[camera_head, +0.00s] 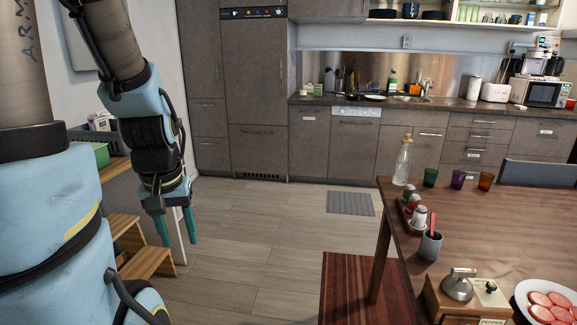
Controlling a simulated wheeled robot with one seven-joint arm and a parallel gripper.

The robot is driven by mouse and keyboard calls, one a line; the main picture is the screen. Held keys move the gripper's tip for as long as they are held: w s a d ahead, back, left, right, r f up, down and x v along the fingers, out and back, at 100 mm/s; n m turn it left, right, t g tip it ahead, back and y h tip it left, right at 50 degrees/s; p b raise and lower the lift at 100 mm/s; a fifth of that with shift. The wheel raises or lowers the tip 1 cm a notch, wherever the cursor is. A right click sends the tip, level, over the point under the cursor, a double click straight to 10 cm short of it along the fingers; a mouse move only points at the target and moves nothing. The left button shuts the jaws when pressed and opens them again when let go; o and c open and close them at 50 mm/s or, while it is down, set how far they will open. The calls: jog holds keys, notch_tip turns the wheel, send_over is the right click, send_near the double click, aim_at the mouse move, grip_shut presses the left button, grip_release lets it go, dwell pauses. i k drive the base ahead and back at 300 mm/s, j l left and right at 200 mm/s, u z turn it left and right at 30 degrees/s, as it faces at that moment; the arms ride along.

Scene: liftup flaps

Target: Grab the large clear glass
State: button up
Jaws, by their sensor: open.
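A tall clear glass vessel (402,163), shaped like a bottle or carafe with a narrow neck, stands upright at the far left corner of the wooden table (520,225). It is the only large clear glass I can make out. My gripper (176,229) hangs at the left of the view with its two teal fingers pointing down.
Green (430,177), purple (458,179) and orange (485,180) cups stand right of the glass. A shaker tray (406,213) and a grey cup (430,245) are nearer. A counter (450,103) lines the back.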

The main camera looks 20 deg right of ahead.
aim_at(488, 19)
jog(key=i+l+z, duration=0.1)
jog(key=i+z, duration=0.7)
jog(key=i, duration=2.1)
jog(key=i+z, duration=0.15)
jog(key=i, duration=0.75)
jog(key=i+j+z, duration=0.15)
jog(key=i, duration=0.75)
jog(key=i+l+z, duration=0.15)
jog(key=i+z, duration=0.45)
jog(key=z, duration=0.2)
jog(key=i+z, duration=0.3)
jog(key=z, duration=0.15)
jog(key=i+j+z, duration=0.15)
jog(key=i+z, duration=0.25)
jog(key=i+l+z, duration=0.2)
jog(key=i+z, duration=0.5)
jog(key=i, duration=0.25)
jog(key=i+z, duration=0.35)
jog(key=i, duration=2.15)
jog(key=i+u, duration=0.25)
jog(key=i, duration=0.15)
jog(key=i+l+u, duration=0.55)
jog(key=i, duration=0.2)
jog(key=j+u, duration=0.1)
jog(key=u, duration=2.15)
